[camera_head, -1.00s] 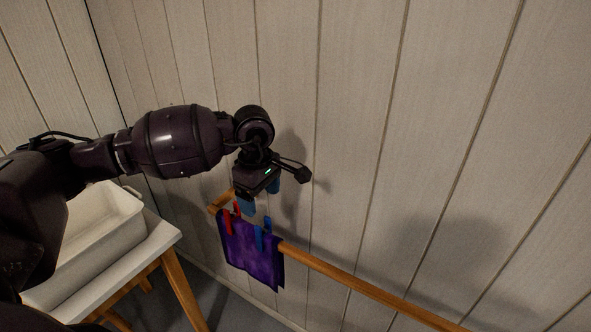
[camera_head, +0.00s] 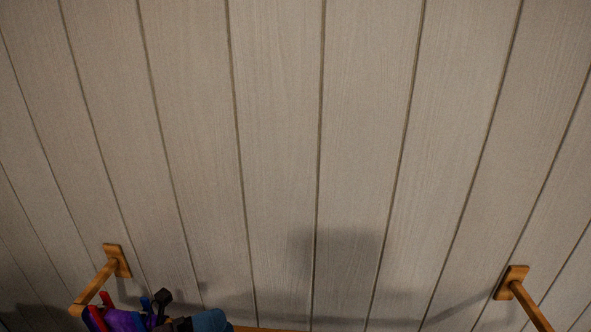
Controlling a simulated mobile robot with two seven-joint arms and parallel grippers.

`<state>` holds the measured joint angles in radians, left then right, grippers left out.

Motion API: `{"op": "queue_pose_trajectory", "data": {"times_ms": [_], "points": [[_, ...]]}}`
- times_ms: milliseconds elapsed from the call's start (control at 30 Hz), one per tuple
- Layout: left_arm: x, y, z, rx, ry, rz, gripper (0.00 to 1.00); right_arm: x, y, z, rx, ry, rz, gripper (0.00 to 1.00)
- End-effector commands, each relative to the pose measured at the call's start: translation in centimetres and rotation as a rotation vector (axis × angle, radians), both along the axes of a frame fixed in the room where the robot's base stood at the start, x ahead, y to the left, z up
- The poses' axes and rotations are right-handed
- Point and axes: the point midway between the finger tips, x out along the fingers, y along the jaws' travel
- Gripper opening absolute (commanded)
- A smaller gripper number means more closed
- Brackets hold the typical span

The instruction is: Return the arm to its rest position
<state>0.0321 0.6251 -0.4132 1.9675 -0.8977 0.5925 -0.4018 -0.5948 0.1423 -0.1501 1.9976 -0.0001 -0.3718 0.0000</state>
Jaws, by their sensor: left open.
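My left gripper (camera_head: 200,321) shows only in part at the bottom edge, left of centre. Its dark body and blue-grey finger pads are cut off by the frame, and it is open. I cannot tell whether the gripper touches the cloth. The rest of my left arm is out of view. My right gripper is not in view.
A wooden rail is held by a left wall bracket (camera_head: 117,261) and a right wall bracket (camera_head: 514,281). The panelled wall (camera_head: 280,130) fills the view and is bare above the rail. Soft shadows fall on it.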

Motion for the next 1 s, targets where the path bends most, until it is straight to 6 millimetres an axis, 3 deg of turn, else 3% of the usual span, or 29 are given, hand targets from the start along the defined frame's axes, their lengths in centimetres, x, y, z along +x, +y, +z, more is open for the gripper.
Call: {"op": "queue_pose_trajectory", "data": {"times_ms": [167,267,400,600,800,1000], "points": [[0.2,3.9,-3.1,-0.377,0.41,0.345,0.77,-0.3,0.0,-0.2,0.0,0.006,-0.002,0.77],[-0.6,6.7,-6.2,-0.58,0.646,0.535,0.77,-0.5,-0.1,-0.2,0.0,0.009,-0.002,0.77],[-3.7,10.6,-11.8,-0.86,0.977,0.798,0.77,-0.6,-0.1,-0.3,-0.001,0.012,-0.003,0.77],[-10.1,13.6,-18.7,-1.186,1.352,1.085,0.77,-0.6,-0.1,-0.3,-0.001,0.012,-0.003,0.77],[-13.6,14.2,-21.5,-1.329,1.514,1.201,0.77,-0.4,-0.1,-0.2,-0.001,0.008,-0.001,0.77],[-14.0,14.2,-21.8,-1.342,1.532,1.214,0.77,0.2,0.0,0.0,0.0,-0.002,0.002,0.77]]}}
